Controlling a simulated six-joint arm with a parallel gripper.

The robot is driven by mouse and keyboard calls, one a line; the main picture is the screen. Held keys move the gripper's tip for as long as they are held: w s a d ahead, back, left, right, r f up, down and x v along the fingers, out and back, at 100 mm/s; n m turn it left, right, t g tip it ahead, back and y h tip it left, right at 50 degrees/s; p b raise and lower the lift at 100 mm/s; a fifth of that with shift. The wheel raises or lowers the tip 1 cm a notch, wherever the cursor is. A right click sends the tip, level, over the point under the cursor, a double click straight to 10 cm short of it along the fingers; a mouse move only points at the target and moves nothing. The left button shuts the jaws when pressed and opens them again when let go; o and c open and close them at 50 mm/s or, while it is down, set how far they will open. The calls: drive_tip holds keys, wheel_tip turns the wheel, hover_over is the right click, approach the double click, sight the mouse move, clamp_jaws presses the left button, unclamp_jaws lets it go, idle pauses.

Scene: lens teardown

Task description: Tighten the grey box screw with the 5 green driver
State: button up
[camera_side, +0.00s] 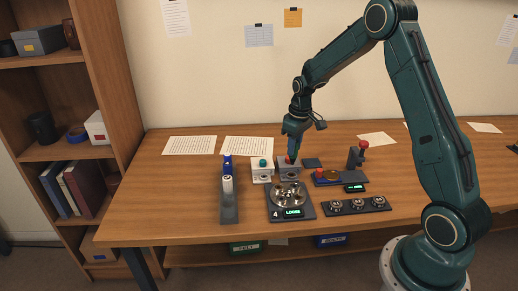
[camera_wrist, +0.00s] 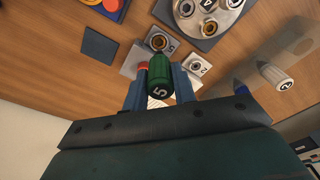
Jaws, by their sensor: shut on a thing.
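My gripper (camera_side: 291,150) is shut on the green driver marked 5 (camera_wrist: 160,80), with one blue-grey jaw on each side of its handle in the wrist view. The grey box (camera_side: 289,171) stands under my gripper in the side view. In the wrist view the grey box (camera_wrist: 136,58) shows a 5 label and a red knob (camera_wrist: 143,66). The driver's far end points at the ring around the box's screw (camera_wrist: 158,40). The handle and ring overlap there, so I cannot tell whether the tip is seated.
A white box with a green knob (camera_side: 262,171) stands close on the left. The driver rack (camera_side: 229,211) holds a blue and a white driver. A round plate unit (camera_side: 291,198) reading 4 LOOSE lies in front. A three-screw panel (camera_side: 365,208) is right. Bare table lies far left.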

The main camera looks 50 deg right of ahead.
sight(293, 158)
drive_tip(key=n, duration=0.4)
drive_tip(key=shift+f, duration=0.4)
drive_tip(key=n, duration=0.4)
drive_tip(key=shift+f+y, duration=0.3)
drive_tip(key=shift+f, duration=0.1)
drive_tip(key=n, duration=0.5)
drive_tip(key=shift+d+f, duration=0.1)
drive_tip(key=shift+f, duration=0.25)
drive_tip(key=n, duration=0.2)
drive_tip(key=f+n, duration=0.1)
drive_tip(key=n, duration=0.1)
drive_tip(key=shift+w+g, duration=0.1)
drive_tip(key=shift+g, duration=0.3)
drive_tip(key=shift+f, duration=0.25)
drive_tip(key=shift+f, duration=0.7)
idle(0.6)
